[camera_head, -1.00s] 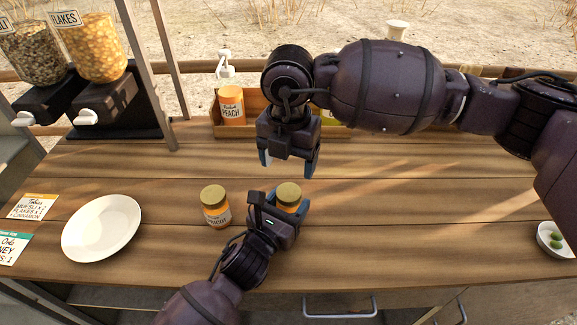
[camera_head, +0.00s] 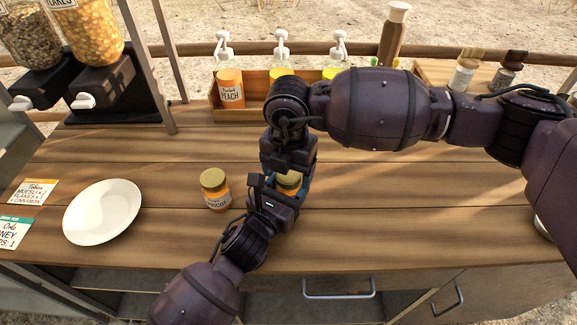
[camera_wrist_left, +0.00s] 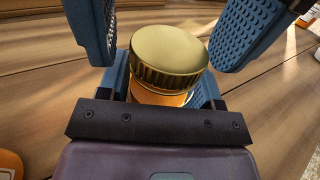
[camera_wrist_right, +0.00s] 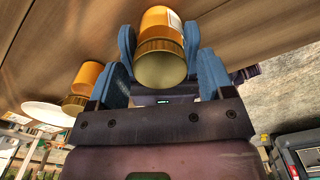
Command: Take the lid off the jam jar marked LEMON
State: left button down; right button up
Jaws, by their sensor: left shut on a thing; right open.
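A jar with a gold lid (camera_head: 288,177) and orange body stands on the counter, its name not readable in these views. My left gripper (camera_head: 279,200) is shut around its body, below the lid. My right gripper (camera_head: 289,168) is open above it, pointing down. In the left wrist view the right fingers stand apart on both sides of the ribbed lid (camera_wrist_left: 168,55). In the right wrist view the lid (camera_wrist_right: 161,65) lies between the open fingers, with gaps beside it. Another gold-lidded jar (camera_head: 215,190), its label ending in "ICOT", stands to the left.
A white plate (camera_head: 102,211) and order cards (camera_head: 34,190) lie at the left. Cereal dispensers (camera_head: 100,75) stand behind them. A wooden box with pump bottles, one marked PEACH (camera_head: 230,88), is at the back. Shakers (camera_head: 465,72) stand at the back right.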

jog(key=shift+c, duration=0.3)
jog(key=c, duration=0.9)
jog(key=shift+o, duration=0.2)
jog(key=shift+n, duration=1.8)
jog(key=o, duration=1)
jog(key=shift+r, duration=0.1)
